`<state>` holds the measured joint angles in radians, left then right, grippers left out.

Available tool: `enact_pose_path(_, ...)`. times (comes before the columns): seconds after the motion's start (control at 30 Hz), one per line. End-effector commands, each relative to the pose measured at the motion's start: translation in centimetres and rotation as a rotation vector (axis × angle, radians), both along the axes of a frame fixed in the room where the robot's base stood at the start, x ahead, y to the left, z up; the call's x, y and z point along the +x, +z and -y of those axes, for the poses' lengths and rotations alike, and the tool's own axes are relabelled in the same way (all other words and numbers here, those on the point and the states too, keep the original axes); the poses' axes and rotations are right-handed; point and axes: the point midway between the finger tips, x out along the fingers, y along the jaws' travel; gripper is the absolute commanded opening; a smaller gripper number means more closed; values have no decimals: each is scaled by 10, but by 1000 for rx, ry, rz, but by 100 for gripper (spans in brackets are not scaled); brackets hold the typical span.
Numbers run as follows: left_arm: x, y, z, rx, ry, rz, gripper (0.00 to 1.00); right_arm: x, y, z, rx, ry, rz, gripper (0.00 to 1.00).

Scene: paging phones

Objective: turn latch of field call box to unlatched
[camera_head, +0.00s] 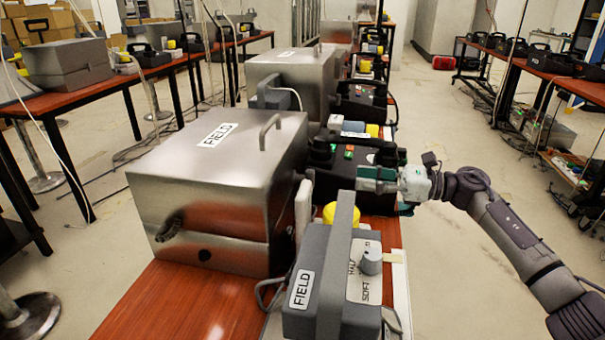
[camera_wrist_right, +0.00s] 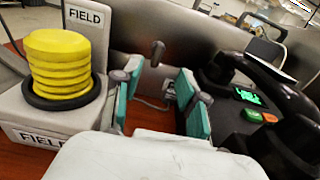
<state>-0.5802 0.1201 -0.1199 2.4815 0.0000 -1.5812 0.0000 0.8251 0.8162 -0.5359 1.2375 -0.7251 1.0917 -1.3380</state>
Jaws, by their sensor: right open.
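A large metal box labelled FIELD (camera_head: 215,165) stands on the red-brown table, with a handle on its lid. Its grey side fills the background of the right wrist view (camera_wrist_right: 200,35). A small dark lever (camera_wrist_right: 157,53) stands out from that side; it may be the latch, and its set position cannot be told. My right gripper (camera_head: 368,180) is over the table beside the box. In the wrist view its teal fingers (camera_wrist_right: 157,95) are spread, with nothing between them and the lever beyond, apart from them. My left gripper is not in view.
A yellow ribbed piece (camera_wrist_right: 57,65) stands on a grey FIELD base left of my right gripper. A black phone (camera_wrist_right: 285,120) with a lit display is on the right. A grey FIELD unit with a knob (camera_head: 370,258) sits nearer. The floor aisle at right is clear.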

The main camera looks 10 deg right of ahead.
Motion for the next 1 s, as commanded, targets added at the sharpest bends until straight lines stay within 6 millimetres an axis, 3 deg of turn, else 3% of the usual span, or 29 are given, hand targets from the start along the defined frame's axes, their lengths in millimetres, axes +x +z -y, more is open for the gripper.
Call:
enact_pose_path(0.5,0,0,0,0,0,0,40,39,1,-95,4,2,-1,42)
enact_pose_path(0.7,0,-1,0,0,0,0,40,47,0,-112,3,1,-1,42)
enact_pose_path(1.0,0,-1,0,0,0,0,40,48,0,-115,2,-1,-2,42)
